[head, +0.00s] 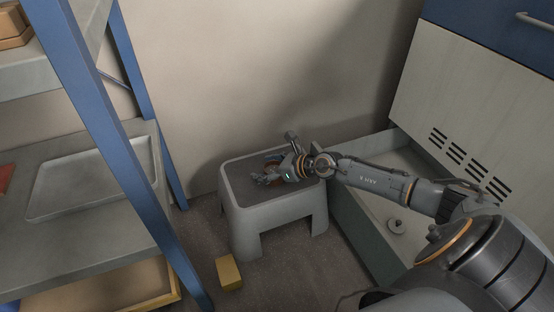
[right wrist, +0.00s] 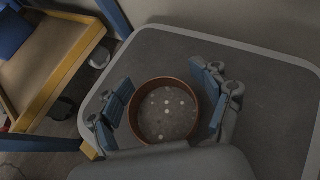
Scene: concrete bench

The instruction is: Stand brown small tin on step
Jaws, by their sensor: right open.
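The brown small tin (right wrist: 165,110) shows in the right wrist view as a round brown rim around a darker inside with several white dots. It appears upright on the grey top of the step (right wrist: 272,112). In the head view the step (head: 272,216) is a grey stool against the wall, and the tin is mostly hidden by my right gripper (head: 266,170). In the right wrist view my right gripper (right wrist: 165,103) is open, with one blue-grey finger on each side of the tin. I cannot tell whether either finger touches it. My left gripper is not in view.
A blue-framed shelf (head: 135,160) with a grey tray (head: 85,180) stands at the left. A yellow block (head: 228,273) is on the floor before the step. An open drawer (head: 365,215) at the right holds a small grey round object (head: 396,226). The step's right side is bare.

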